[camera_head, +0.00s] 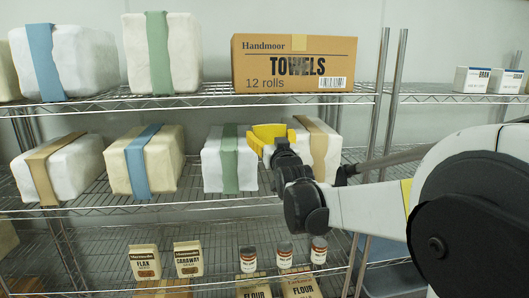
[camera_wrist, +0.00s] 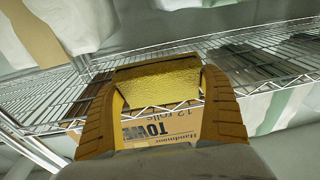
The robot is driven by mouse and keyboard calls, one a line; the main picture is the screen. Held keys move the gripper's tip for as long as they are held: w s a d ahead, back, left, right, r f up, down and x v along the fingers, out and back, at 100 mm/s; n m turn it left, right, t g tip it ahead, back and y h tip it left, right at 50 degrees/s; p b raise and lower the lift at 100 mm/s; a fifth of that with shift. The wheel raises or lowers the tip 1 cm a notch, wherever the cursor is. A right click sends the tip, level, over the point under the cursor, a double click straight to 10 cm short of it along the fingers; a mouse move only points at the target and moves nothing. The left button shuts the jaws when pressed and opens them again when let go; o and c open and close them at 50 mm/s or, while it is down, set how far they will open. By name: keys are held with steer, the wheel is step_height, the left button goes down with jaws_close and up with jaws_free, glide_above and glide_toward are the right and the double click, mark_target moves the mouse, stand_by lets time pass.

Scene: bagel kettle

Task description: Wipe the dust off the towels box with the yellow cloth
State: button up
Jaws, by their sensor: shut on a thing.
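The towels box (camera_head: 258,68) is a brown carton marked "TOWELS" and "12 rolls", on the top shelf. Part of it also shows upside down in the wrist view (camera_wrist: 183,132). I cannot clearly make out dust on it. My gripper (camera_head: 272,141) is below the box, in front of the middle-shelf bundles. It is shut on the yellow cloth (camera_head: 268,131), which is apart from the box in the head view. In the wrist view, the cloth (camera_wrist: 160,83) spans between the two brown fingers.
The top shelf (camera_head: 215,97) has a wire front edge above my gripper. White banded bundles stand left of the box (camera_head: 182,55) and on the middle shelf (camera_head: 215,165), close behind my gripper. A steel post (camera_head: 381,65) rises right of the box. Small jars and packets stand below.

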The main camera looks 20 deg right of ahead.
mark_target(279, 62)
steer(key=s+d+r+t+h+p, duration=0.15)
steer(key=r+p, duration=0.25)
steer(key=r, duration=0.6)
steer(key=s+d+r+t+p, duration=0.15)
steer(key=r+p, duration=0.25)
steer(key=r, duration=0.6)
steer(key=shift+m, duration=0.3)
steer(key=shift+w+d+f, duration=0.1)
steer(key=shift+w+d, duration=0.3)
steer(key=shift+w, duration=0.65)
steer(key=shift+w+d+r, duration=0.1)
steer(key=shift+w+d, duration=0.25)
steer(key=shift+w, duration=0.75)
steer(key=shift+w+d+f, duration=0.1)
steer(key=shift+w+d, duration=0.3)
steer(key=shift+w, duration=0.65)
steer(key=shift+w+d+b, duration=0.25)
steer(key=shift+w+b, duration=0.05)
steer(key=shift+w, duration=0.5)
